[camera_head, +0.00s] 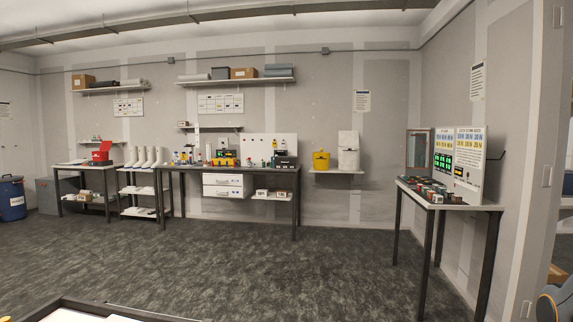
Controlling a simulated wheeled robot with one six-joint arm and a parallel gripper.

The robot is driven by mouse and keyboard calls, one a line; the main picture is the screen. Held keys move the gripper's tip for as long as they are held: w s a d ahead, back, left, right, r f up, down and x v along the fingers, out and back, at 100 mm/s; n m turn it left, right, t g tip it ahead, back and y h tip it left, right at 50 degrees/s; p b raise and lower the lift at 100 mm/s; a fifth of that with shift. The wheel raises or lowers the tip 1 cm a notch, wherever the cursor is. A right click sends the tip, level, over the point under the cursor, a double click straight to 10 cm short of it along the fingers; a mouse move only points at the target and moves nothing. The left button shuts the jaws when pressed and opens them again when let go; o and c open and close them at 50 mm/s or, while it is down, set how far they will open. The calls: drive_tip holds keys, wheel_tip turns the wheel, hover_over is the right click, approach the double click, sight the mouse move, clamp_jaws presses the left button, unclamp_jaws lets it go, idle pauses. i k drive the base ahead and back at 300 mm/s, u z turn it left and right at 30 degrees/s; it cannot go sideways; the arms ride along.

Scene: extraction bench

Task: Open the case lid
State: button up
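A small red box (101,158) stands on the left bench, and it may be the case. A red upright part rises at its right side. It is too small to tell whether this is a lid or whether it is open. Dark and yellow boxes also stand on the middle bench, and I cannot tell whether one of them is a case. My gripper is not in view.
The left bench (74,165), long middle bench (264,169) and right table (462,206) stand along the walls. White boots stand on a low rack (137,191). A blue drum (12,199) is at far left. Open carpet (250,268) lies between. A dark-rimmed surface fills the bottom left.

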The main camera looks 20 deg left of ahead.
sight(278, 160)
drive_tip(key=u, duration=0.1)
drive_tip(key=i, duration=0.7)
drive_tip(key=u, duration=0.45)
drive_tip(key=i, duration=1.75)
drive_tip(key=u, duration=0.55)
drive_tip(key=i, duration=3.65)
drive_tip(key=z, duration=0.35)
drive_tip(key=i, duration=1.8)
drive_tip(key=z, duration=0.25)
